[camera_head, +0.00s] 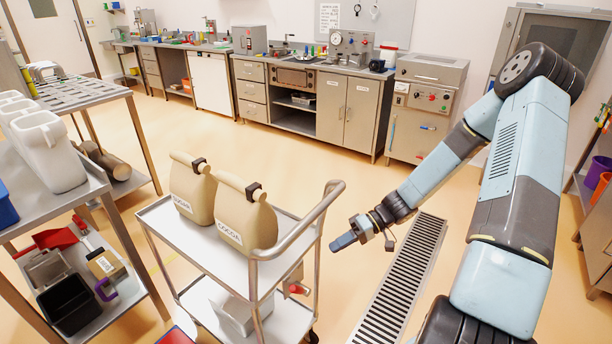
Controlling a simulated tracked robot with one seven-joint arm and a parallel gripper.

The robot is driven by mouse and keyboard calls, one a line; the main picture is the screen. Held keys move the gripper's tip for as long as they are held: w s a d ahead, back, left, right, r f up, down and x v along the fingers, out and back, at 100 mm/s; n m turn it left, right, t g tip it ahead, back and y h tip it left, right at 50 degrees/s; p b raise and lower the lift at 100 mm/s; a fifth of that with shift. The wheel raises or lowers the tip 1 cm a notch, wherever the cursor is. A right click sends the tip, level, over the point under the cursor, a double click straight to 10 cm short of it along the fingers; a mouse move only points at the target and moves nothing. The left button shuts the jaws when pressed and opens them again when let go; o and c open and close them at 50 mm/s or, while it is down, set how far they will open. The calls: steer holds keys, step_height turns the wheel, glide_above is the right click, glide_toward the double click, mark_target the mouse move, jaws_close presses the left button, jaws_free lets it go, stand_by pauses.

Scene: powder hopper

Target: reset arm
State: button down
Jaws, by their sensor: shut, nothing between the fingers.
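My arm, pale blue and dark grey, rises at the right and bends down towards the middle of the room. My gripper (343,241) is at its end, shut and empty, pointing left. It hangs over the floor just right of the steel trolley's curved handle, apart from it in the picture. Two tan paper sacks stand upright on the trolley's top: one sack (192,190) at the left and a sack labelled cocoa (245,215) at the right. Each has a dark clip at its folded top. My gripper touches neither sack.
The trolley (165,229) stands in the centre, with a pale bin (238,314) on its lower shelf. A steel shelf rack (95,187) with white jugs (48,152) is at the left. A long floor grate (405,275) runs below my arm. Cabinets (345,105) line the back; open floor lies between.

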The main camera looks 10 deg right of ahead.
steer(key=s+d+r+m+t+h, duration=0.1)
steer(key=s+d+r+h, duration=0.15)
steer(key=r, duration=0.55)
steer(key=s+d+r+t+h, duration=0.1)
steer(key=s+r+h, duration=0.1)
steer(key=r+h, duration=0.35)
steer(key=s+d+r+m+t+h, duration=0.1)
steer(key=s+r+h, duration=0.1)
steer(key=r, duration=0.8)
steer(key=s+d+r+m+t+h, duration=0.2)
steer(key=s+d+r+m+t, duration=0.1)
steer(key=s+r, duration=0.9)
step_height(320, 180, up, 3)
steer(key=m+t, duration=0.1)
steer(key=t, duration=0.1)
steer(key=shift+t+h, duration=0.3)
steer(key=shift+s+d+f, duration=0.1)
